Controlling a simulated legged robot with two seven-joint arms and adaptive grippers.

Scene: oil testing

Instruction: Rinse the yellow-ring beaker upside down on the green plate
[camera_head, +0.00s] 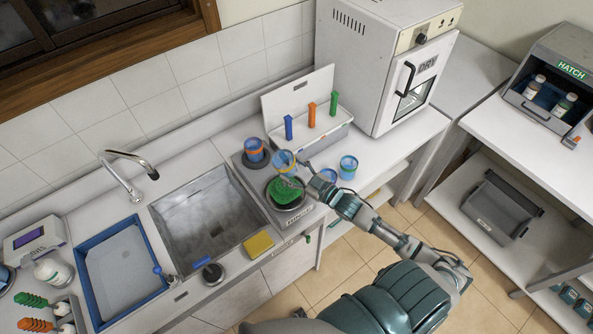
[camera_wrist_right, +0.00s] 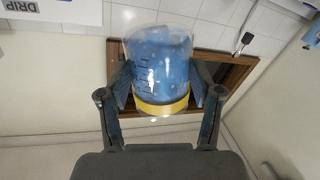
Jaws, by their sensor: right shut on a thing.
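The yellow-ring beaker (camera_head: 284,158) is clear with a blue tint and a yellow band. My right gripper (camera_head: 299,170) is shut on it and holds it close to the green plate. In the right wrist view, the beaker (camera_wrist_right: 158,62) sits between the two fingers of the right gripper (camera_wrist_right: 162,92), with its yellow band near the palm side. I cannot tell from the head view whether it is upright or inverted. The green plate (camera_head: 284,191) is round, on a dark base on the counter right of the sink. My left gripper is not in view.
An orange-banded blue beaker (camera_head: 254,150) stands on a neighbouring round base. Blue and green-banded beakers (camera_head: 348,167) stand to the right. Behind is a rack with blue, orange and green clips (camera_head: 312,115). The sink (camera_head: 205,222), faucet (camera_head: 125,172) and yellow sponge (camera_head: 259,245) are left.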

